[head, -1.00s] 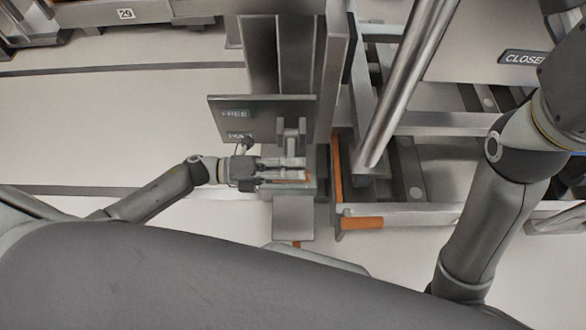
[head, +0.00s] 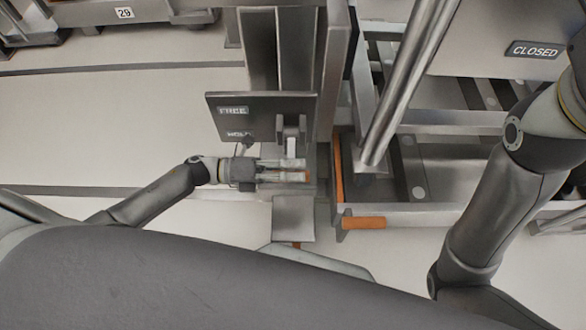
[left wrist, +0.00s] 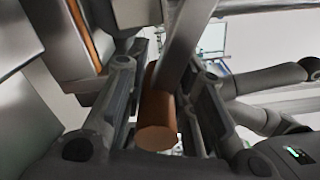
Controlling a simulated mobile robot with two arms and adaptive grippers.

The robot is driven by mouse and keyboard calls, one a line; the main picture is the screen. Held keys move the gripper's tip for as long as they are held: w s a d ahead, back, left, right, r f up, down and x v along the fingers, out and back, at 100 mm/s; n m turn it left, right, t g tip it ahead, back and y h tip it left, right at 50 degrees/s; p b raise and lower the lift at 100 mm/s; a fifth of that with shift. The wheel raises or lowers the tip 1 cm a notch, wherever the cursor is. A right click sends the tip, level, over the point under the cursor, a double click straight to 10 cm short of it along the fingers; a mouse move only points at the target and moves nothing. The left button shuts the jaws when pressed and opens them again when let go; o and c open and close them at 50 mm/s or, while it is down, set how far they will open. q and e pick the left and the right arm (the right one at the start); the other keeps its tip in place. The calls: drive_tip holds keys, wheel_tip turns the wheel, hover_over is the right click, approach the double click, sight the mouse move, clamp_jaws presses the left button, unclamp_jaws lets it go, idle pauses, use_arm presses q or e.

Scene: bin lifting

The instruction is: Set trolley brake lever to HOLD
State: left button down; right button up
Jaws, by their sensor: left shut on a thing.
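The brake label plate (head: 278,105) is in the head view, with FREE (head: 233,110) above and HOLD (head: 239,134) below it. My left gripper (head: 298,169) is just below the plate, its fingers pointing right. It is shut on the brake lever's brown-orange grip (head: 300,176). In the left wrist view the cylindrical grip (left wrist: 157,122) lies between the two fingers, with a grey metal bar (left wrist: 184,45) running up from it. The lever's pivot is mostly hidden, so I cannot tell its exact setting. My right gripper is outside the view.
Grey trolley framing (head: 440,210) with orange edges (head: 362,222) stands right of the lever. A thick slanted metal tube (head: 405,85) and a panel marked CLOSED (head: 534,50) are beyond it. Pale floor (head: 110,120) is open at the left.

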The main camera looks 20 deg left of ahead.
use_arm(q)
drive_tip(key=c, duration=1.4)
unclamp_jaws()
drive_tip(key=v, duration=1.2)
drive_tip(key=shift+a, duration=0.1)
